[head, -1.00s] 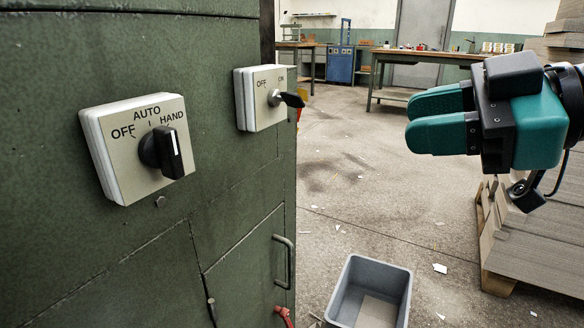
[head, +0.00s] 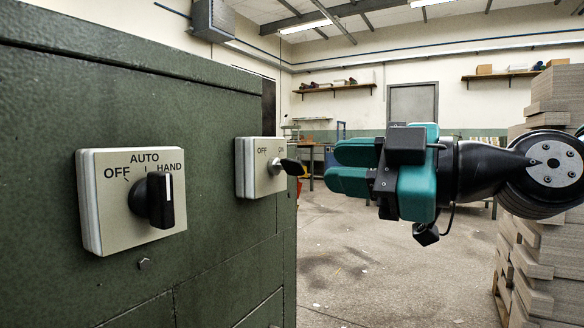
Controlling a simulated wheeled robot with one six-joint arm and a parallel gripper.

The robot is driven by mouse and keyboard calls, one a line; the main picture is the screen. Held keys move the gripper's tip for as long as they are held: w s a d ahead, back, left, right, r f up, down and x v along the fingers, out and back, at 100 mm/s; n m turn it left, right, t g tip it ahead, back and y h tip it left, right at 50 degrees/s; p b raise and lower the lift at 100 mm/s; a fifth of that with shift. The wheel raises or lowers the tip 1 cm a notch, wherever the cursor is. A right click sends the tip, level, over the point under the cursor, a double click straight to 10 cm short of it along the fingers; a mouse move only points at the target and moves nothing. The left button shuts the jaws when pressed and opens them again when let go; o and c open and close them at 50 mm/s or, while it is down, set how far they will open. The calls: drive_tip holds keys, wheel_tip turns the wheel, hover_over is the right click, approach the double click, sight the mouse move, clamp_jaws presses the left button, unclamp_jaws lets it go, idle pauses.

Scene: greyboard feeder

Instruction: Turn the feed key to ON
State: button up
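The feed key switch (head: 246,168) is a pale square plate marked OFF on the left and ON on the right, on the front of the green cabinet. A black key (head: 291,167) sticks out of its lock, its bow to the right; I cannot tell which mark it is turned to. My gripper (head: 331,167) has teal fingers pointing left toward the key. A small gap shows between the key's bow and the fingertips in the picture. The fingers look parted, one behind the other, with nothing seen between them; the depth to the key is unclear.
A larger selector switch (head: 128,205) marked OFF, AUTO, HAND, with a black knob (head: 153,199), sits left on the green cabinet (head: 215,265). Stacked greyboard (head: 537,255) stands at the right. The floor (head: 365,275) below my gripper looks clear.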

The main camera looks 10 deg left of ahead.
sight(301, 166)
drive_tip(key=x, duration=0.7)
drive_tip(key=shift+w+a+b, duration=0.15)
drive_tip(key=shift+a+b, duration=0.1)
drive_tip(key=shift+b, duration=0.05)
clamp_jaws()
